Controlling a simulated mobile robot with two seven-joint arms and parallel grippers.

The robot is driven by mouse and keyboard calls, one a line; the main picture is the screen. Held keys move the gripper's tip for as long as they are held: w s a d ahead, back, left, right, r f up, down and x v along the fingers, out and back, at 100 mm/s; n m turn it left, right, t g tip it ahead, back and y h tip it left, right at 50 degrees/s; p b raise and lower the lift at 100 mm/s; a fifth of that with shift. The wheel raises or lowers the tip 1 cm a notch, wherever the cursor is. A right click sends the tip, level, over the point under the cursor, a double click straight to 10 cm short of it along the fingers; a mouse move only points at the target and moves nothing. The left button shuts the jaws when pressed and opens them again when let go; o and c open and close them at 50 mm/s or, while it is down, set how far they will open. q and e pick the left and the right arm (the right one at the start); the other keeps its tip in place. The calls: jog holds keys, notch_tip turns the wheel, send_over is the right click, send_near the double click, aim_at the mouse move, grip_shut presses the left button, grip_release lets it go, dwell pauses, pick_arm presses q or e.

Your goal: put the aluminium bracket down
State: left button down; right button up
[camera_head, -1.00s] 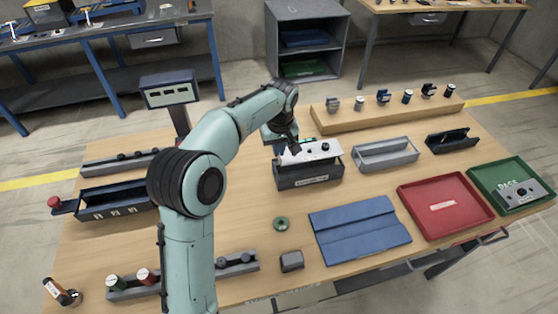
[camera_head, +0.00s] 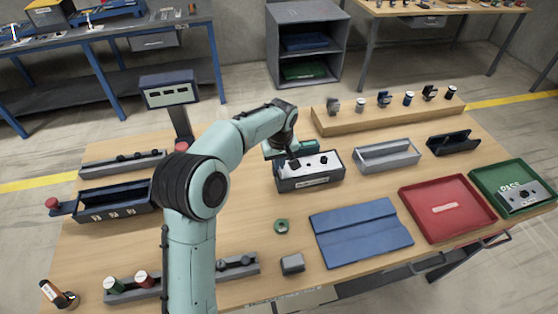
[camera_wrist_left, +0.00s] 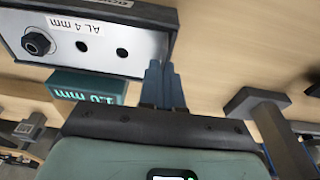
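The aluminium bracket (camera_head: 318,164) is a pale plate with dark round features. It lies in the dark labelled tray (camera_head: 312,181) near the table's middle. In the left wrist view, the bracket (camera_wrist_left: 100,58) shows the marking "AL 4 mm", a black knob and two holes, within the dark tray wall (camera_wrist_left: 150,12). My left gripper (camera_head: 292,159) is at the bracket's back left edge. In the left wrist view, its fingers (camera_wrist_left: 163,82) are close together, straddling the bracket's end edge; the exact contact is partly hidden. My right gripper is out of view.
A teal block (camera_wrist_left: 88,86) marked "1.0 mm" is close beside the tray. A grey tray (camera_head: 388,156) stands to the right. A display on a post (camera_head: 170,90) stands behind left. A blue mat (camera_head: 360,232) and red tray (camera_head: 448,207) lie in front and right.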

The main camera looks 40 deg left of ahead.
pick_arm(q)
jog(key=shift+f, duration=0.15)
jog(key=c, duration=1.3)
grip_release()
jog(key=shift+c, duration=0.2)
jog(key=shift+r, duration=0.5)
notch_tip(320, 180, up, 12)
jog(key=s+d+p, duration=0.1)
jog(key=p, duration=0.1)
jog(key=shift+d, duration=0.15)
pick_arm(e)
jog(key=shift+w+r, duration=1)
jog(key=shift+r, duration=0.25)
pick_arm(q)
jog(key=shift+s, duration=0.1)
